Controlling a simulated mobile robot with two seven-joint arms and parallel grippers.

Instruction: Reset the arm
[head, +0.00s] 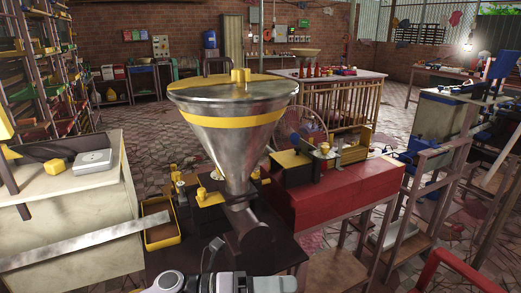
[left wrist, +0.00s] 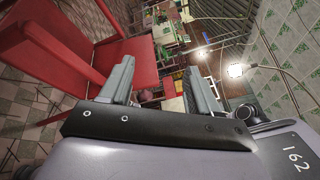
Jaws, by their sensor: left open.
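My left gripper (left wrist: 163,78) shows in the left wrist view with its two grey fingers spread apart and nothing between them. In the head view, part of my left arm shows at the bottom edge, in front of the extruder; the fingertips cannot be made out there. The extruder has a large metal hopper (head: 236,135) with a yellow band and a yellow-topped lid, standing upright on a dark base. My right gripper is in neither view.
A yellow tray (head: 160,225) sits left of the hopper. A pale cabinet (head: 75,215) with a scale (head: 93,162) is at the left. A red-topped bench (head: 330,195) stands at the right, with wooden frames beyond. A red chair (left wrist: 55,45) fills the upper left of the wrist view.

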